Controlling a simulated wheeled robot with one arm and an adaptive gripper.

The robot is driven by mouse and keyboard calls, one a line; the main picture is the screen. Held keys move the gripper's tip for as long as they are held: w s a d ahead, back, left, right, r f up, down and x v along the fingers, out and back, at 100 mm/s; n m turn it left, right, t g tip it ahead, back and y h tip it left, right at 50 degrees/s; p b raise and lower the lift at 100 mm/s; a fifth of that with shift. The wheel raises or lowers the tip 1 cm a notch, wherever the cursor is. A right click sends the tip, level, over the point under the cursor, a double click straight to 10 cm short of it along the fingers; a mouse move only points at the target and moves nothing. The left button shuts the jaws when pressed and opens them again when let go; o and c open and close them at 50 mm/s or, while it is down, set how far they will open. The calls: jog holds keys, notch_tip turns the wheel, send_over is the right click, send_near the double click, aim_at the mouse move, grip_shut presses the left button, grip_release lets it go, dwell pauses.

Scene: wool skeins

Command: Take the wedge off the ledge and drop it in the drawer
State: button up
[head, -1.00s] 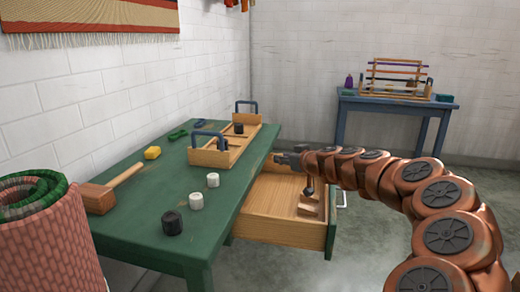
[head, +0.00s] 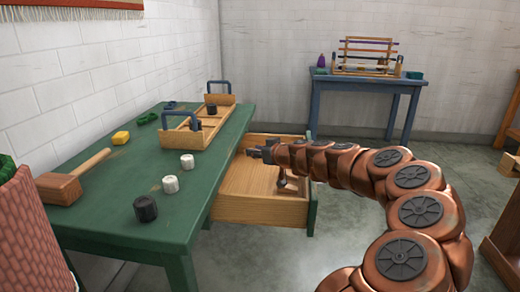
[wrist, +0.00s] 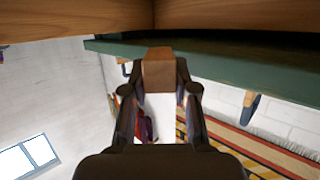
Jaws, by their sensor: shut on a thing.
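My gripper (head: 258,152) is over the back part of the open drawer (head: 255,209), close to the green table's right edge. In the wrist view my gripper (wrist: 158,78) is shut on a brown wooden block, the wedge (wrist: 158,72), held between the fingertips. The wedge is too small to make out in the head view. The drawer sticks out from under the table and has a bare wooden floor, partly hidden by my arm. I cannot tell which surface is the ledge.
A blue table with a loom (head: 365,82) stands behind. Clear floor lies between.

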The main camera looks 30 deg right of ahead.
jog(key=o, duration=1)
jog(key=shift+d, duration=0.1)
jog(key=shift+v, duration=3.8)
